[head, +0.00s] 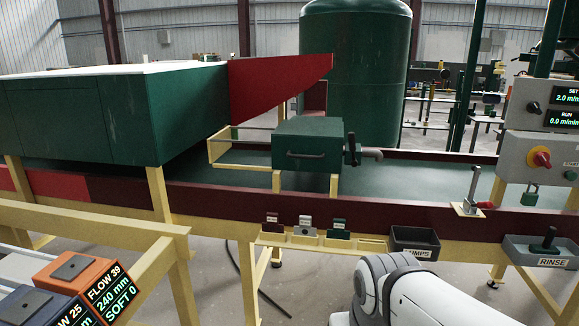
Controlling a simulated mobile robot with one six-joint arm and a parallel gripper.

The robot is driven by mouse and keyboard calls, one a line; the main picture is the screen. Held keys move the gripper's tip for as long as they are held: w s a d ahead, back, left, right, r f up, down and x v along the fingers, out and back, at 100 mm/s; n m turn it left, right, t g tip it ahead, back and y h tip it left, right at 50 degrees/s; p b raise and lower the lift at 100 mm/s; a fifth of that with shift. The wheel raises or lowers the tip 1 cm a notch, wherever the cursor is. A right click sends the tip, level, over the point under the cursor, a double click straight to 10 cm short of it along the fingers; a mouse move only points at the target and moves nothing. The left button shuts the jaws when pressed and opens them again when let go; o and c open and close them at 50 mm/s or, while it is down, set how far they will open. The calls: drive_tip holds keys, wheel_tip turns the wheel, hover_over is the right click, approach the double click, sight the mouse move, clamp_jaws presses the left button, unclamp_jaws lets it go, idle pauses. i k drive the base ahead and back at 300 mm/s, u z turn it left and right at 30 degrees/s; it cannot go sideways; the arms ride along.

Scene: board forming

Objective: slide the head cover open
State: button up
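A green box-shaped cover (308,138) with a dark bar handle (305,155) on its front face stands over the belt in the middle of the head view. I take it to be the head cover. It rests on cream supports, with a cream rail frame (238,164) reaching out to its left. A valve with a dark lever and a grey pipe elbow (364,151) is at its right side. Whether anything under the cover is exposed is hidden. My gripper is out of view; only a white link of my arm shows at the lower right, apart from the cover.
A dark red side rail (400,215) runs along the belt's (430,178) front. A grey control box (540,130) is at right.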

sight(297, 145)
drive_tip(key=z, duration=0.3)
drive_tip(key=i, duration=1.1)
drive_tip(key=u, duration=0.4)
